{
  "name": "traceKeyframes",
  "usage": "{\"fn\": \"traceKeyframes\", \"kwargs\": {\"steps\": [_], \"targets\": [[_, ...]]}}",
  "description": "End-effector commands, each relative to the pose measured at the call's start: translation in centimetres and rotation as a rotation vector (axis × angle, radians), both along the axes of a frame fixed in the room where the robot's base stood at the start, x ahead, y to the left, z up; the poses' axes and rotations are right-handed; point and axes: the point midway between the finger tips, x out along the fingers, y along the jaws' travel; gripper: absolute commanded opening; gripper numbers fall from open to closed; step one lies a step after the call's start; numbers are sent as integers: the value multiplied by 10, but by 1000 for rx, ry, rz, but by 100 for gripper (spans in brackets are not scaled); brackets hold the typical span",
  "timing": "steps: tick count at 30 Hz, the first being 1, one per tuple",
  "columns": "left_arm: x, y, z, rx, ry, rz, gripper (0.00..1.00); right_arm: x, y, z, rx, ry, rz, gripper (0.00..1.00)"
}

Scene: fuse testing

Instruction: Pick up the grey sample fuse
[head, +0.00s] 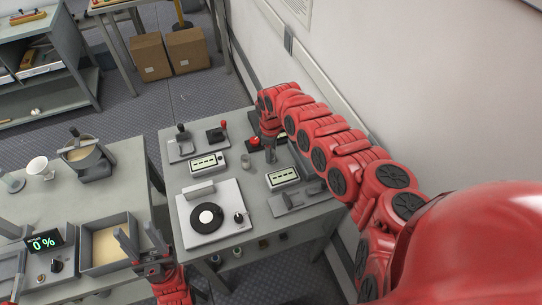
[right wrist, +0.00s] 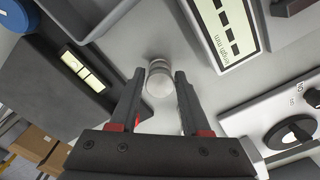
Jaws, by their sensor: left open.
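A small grey cylinder, which looks like the sample fuse (right wrist: 159,80), stands on the grey table in the right wrist view. It lies between the fingertips of my right gripper (right wrist: 160,88), with a gap visible on each side. My right gripper is open and points down at it. In the head view a small grey cylinder (head: 245,161) stands on the test table just left of my right gripper (head: 271,156); it seems to be the same fuse. My left gripper (head: 136,232) is open and empty, near the sand-coloured tray on the left table.
The test table (head: 262,222) holds display units (head: 207,163) (head: 283,177), a white device with a black disc (head: 206,216), and lever fixtures (head: 184,143). A tray (head: 107,242) and a 0 % display (head: 44,243) stand on the left table. The wall runs close along the right.

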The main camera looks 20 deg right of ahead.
Motion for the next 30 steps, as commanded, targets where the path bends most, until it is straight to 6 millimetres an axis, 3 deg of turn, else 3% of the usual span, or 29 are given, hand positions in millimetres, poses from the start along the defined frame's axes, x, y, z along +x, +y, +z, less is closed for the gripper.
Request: {"fn": "traceKeyframes", "kwargs": {"steps": [1,7,22,30], "targets": [[0,0,0,0,0,0,50,0,0,0,0,0,0,36],[0,0,0,0,0,0,50,0,0,0,0,0,0,0],[0,0,-2,0,0,0,50,1,-1,4,0,-1,0,0],[0,0,-19,0,0,0,50,0,2,36,-4,-7,2,0]]}}
